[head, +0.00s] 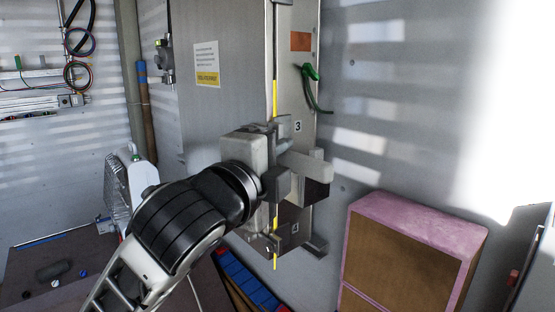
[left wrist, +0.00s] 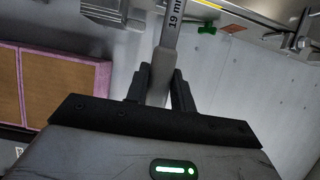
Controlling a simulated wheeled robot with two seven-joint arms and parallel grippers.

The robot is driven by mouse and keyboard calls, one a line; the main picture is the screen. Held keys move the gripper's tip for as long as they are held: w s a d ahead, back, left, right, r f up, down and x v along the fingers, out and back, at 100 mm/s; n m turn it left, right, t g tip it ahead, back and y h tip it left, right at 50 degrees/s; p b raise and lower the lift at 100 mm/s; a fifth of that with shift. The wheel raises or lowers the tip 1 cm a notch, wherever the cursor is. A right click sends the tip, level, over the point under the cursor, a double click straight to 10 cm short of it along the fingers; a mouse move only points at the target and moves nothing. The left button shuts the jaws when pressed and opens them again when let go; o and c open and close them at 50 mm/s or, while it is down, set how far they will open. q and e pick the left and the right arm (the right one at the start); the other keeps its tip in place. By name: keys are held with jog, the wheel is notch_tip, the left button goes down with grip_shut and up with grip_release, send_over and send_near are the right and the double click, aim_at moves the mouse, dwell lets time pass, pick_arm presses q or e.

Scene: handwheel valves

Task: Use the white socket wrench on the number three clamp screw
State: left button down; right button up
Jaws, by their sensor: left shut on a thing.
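My left gripper (left wrist: 161,82) is shut on the grey-white wrench (left wrist: 168,60), which is marked "19 mm" and runs up out of the left wrist view from between the black fingers. In the head view the left gripper (head: 277,183) is in front of the cabinet edge, just below the number 3 label (head: 297,126). The gripper and its wrist cover most of that area. The number three clamp screw cannot be made out clearly, and I cannot tell whether the wrench's socket is on it. My right gripper is not in view.
The tall grey cabinet (head: 222,115) has a yellow strip along its edge. A green handle (head: 311,72) sticks out above the label. A pink-edged brown box (head: 400,255) stands at lower right. A blue crate (head: 245,280) is below the arm. The wall at right is bare.

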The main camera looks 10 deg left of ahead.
pick_arm(q)
jog(key=shift+w+d, duration=0.7)
jog(key=shift+w, duration=0.05)
jog(key=shift+r, duration=0.2)
jog(key=shift+r+n, duration=0.15)
jog(key=shift+n, duration=0.15)
jog(key=c, duration=1.8)
grip_release()
jog(key=shift+c, duration=0.2)
grip_shut()
